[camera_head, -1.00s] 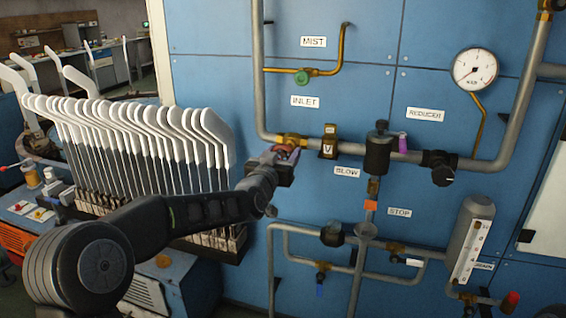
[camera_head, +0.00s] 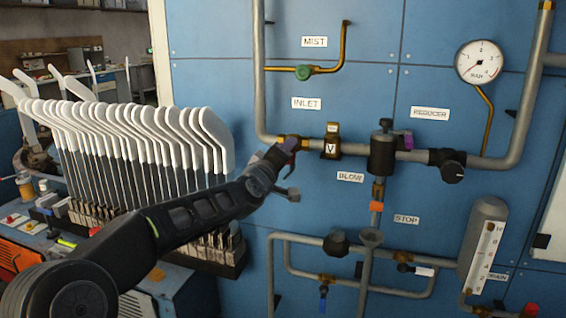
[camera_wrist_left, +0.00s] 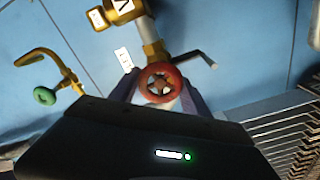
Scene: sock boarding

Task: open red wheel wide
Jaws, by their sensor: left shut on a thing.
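The red wheel (camera_wrist_left: 160,83) sits on a brass valve on the grey pipe, near the INLET label (camera_head: 306,103). In the left wrist view it lies between the two fingers of my left gripper (camera_wrist_left: 158,92), which is shut on it. In the head view my left gripper (camera_head: 284,150) covers the wheel at the brass fitting, and its arm comes in from the lower left. The brass valve body shows just right of the gripper. My right gripper is not in view.
A rack of white-topped sock boards (camera_head: 130,140) stands left of my arm. A green wheel (camera_head: 303,72) is above on a brass pipe. A black regulator (camera_head: 383,152), a round gauge (camera_head: 481,62) and lower pipes are to the right on the blue panel (camera_head: 210,50).

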